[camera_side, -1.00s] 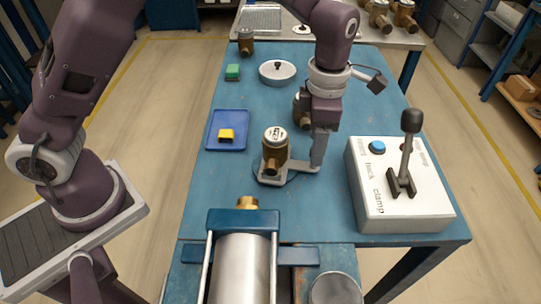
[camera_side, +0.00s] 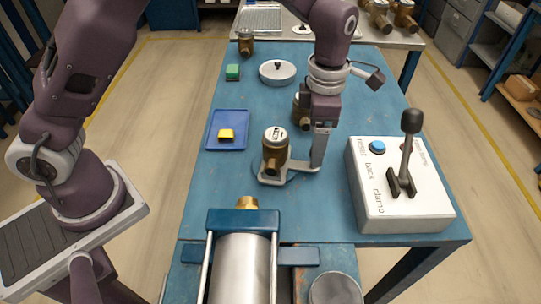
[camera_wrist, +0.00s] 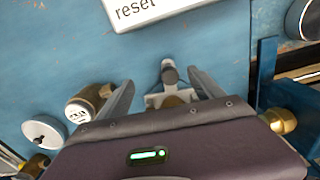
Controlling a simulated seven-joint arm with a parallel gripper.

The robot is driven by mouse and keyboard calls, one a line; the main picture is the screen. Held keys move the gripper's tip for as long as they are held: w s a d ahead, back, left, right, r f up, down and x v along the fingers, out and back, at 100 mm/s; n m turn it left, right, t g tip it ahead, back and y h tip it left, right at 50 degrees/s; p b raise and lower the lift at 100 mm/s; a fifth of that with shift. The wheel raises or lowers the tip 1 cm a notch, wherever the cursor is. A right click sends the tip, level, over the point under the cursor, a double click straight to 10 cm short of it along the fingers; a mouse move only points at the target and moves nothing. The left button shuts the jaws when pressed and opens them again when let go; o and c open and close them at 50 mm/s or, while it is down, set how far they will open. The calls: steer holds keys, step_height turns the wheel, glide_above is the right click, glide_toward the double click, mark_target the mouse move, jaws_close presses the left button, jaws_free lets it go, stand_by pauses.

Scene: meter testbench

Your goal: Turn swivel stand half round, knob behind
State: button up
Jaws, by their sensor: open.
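The swivel stand is a low grey plate (camera_side: 272,180) on the blue table, with a brass meter (camera_side: 275,153) upright on it. A grey arm of the stand reaches right toward my gripper (camera_side: 319,152), which points down at its end. In the side view the knob cannot be told apart from my fingers. In the wrist view the stand's dark knob (camera_wrist: 168,72) and grey bracket show between the two spread fingers of my gripper (camera_wrist: 160,82). The gripper is open, with gaps beside the knob. My gripper's body hides most of the stand there.
A white control box (camera_side: 400,200) with a lever is to the right. A second brass meter (camera_side: 300,108) stands close behind my gripper. A blue tray (camera_side: 213,140) with a yellow block is left, a white dish (camera_side: 277,75) farther back, and a clamp fixture (camera_side: 245,220) in front.

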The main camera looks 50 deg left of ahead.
steer(key=shift+r, duration=2.75)
steer(key=shift+r, duration=0.1)
